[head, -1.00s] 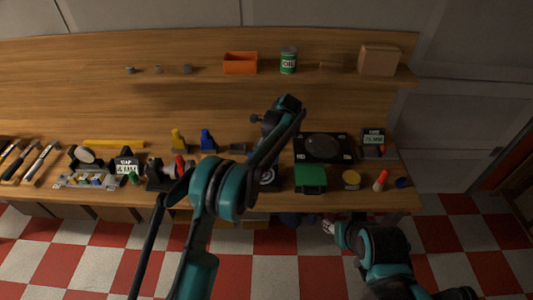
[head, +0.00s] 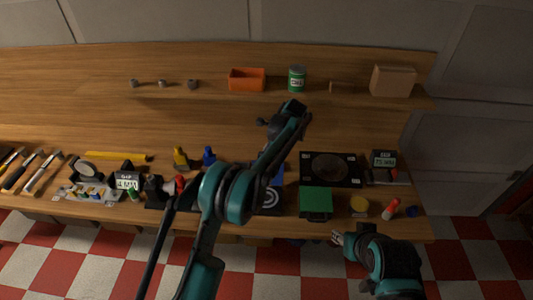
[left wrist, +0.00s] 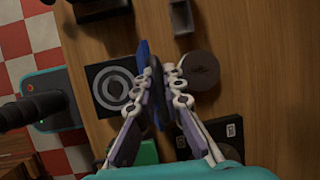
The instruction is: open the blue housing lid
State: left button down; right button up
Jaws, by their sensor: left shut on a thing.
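The blue housing lid (left wrist: 143,62) shows almost edge-on in the left wrist view, standing up steeply beside the dark square housing (left wrist: 95,78), whose top with a pale ring is exposed. My left gripper (left wrist: 158,84) is shut on the lid, with a finger on each side of it. In the head view only a small blue part of the lid (head: 281,172) shows past my left arm, near the ringed housing (head: 273,198). My left gripper is hidden there behind the arm. My right gripper (head: 337,239) is low, off the bench's front edge; its fingers are too small to read.
A green box (head: 316,201) and a black plate device (head: 331,169) stand right of the housing. A dark round object (left wrist: 200,70) lies beside the lid. Blue (head: 208,156) and yellow (head: 180,157) pieces stand to the left. The bench's back middle is clear.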

pick_arm(q)
jog(key=shift+a, duration=0.3)
jog(key=c, duration=1.6)
grip_release()
jog(key=shift+r, duration=0.1)
jog(key=v, duration=1.2)
jog(key=shift+d, duration=0.25)
